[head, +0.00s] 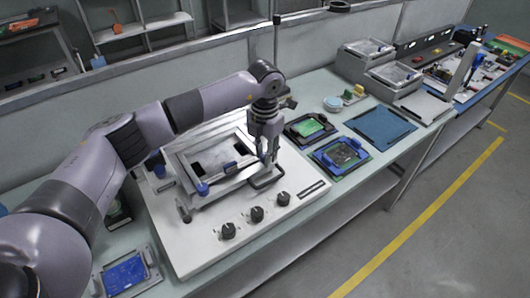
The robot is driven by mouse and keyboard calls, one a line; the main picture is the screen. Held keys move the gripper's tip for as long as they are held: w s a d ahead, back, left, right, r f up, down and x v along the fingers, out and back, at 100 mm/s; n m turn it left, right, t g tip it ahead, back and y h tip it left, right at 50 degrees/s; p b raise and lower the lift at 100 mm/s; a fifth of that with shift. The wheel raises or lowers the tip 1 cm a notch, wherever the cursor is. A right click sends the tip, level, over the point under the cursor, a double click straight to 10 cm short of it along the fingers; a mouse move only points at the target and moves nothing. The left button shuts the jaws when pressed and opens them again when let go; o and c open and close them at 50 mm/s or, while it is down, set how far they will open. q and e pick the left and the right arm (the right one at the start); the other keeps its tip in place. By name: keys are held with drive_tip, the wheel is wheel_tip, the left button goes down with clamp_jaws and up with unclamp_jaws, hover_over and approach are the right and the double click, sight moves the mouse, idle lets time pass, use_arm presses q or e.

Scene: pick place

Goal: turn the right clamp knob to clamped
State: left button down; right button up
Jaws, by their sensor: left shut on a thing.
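A pale fixture panel (190,247) lies on the bench with a raised metal frame (230,178) on it. My left gripper (268,158) points down at the right end of the frame's front bar. It is shut on what appears to be the right clamp knob, which the fingers mostly hide; its turn position cannot be read. A dark loop handle (266,180) is just in front of the fingers. My right gripper is not in view.
Black knobs (257,214) line the panel's front. Right of it are a green board in a dark holder (311,127), a blue-cornered board holder (341,155) and a blue mat (380,127). A blue board (125,273) lies at lower left. The floor aisle is clear.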

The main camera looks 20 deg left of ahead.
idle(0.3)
use_arm(q)
drive_tip(key=c, duration=1.3)
unclamp_jaws()
drive_tip(key=shift+c, duration=0.2)
wheel_tip(320, 180, up, 12)
